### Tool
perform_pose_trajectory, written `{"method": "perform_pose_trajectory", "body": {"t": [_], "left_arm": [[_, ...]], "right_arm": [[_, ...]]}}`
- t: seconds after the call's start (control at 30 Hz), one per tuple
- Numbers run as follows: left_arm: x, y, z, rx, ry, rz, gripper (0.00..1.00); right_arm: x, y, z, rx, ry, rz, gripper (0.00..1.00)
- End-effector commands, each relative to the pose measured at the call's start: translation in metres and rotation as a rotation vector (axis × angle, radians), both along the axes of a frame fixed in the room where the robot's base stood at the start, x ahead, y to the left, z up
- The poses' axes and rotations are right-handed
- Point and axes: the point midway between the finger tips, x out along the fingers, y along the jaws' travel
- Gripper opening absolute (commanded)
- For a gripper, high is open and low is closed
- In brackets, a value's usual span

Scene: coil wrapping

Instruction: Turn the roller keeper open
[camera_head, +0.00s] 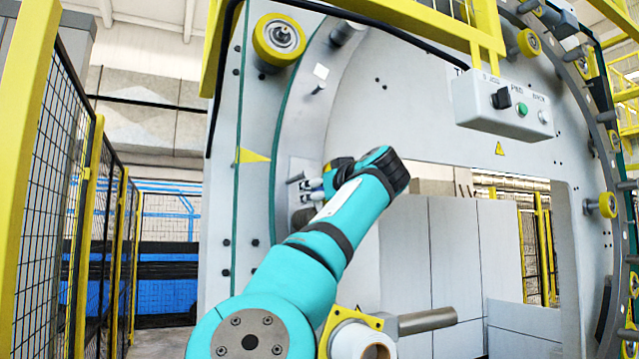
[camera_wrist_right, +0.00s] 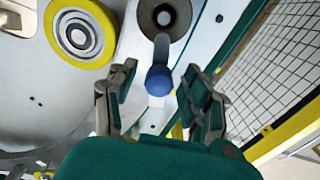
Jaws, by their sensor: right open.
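The roller keeper shows in the right wrist view as a grey lever (camera_wrist_right: 161,48) ending in a blue ball knob (camera_wrist_right: 158,81). It hangs from a round grey and brown hub (camera_wrist_right: 164,16). My right gripper (camera_wrist_right: 159,74) is open, with one finger on each side of the blue knob. I see a gap on both sides; the depth between knob and fingers is hard to judge. In the head view my right gripper (camera_head: 313,190) is small and partly hidden by my teal arm, close to the machine's ring. The knob is not clear there. My left gripper is not in view.
A yellow-rimmed roller (camera_wrist_right: 80,36) sits left of the keeper in the wrist view. A mesh fence (camera_wrist_right: 275,75) stands to the right. In the head view, a control box (camera_head: 500,105) hangs at upper right, and a yellow-framed fence (camera_head: 85,190) stands at left.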

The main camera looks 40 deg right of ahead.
Motion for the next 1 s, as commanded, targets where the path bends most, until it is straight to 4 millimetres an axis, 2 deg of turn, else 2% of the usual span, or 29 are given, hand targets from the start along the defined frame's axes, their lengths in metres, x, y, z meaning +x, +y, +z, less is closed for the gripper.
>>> {"method": "perform_pose_trajectory", "body": {"t": [0.37,0.73,1.0], "left_arm": [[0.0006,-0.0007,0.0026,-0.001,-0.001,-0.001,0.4],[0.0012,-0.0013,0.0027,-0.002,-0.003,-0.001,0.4],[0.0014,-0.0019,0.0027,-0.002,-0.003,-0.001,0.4]], "right_arm": [[0.005,-0.0021,-0.0003,0.001,-0.001,-0.002,0.48],[0.0048,-0.002,-0.0003,0.001,0.0,-0.001,0.0],[0.0049,-0.0019,-0.0002,0.0,0.0,-0.001,0.0]]}}
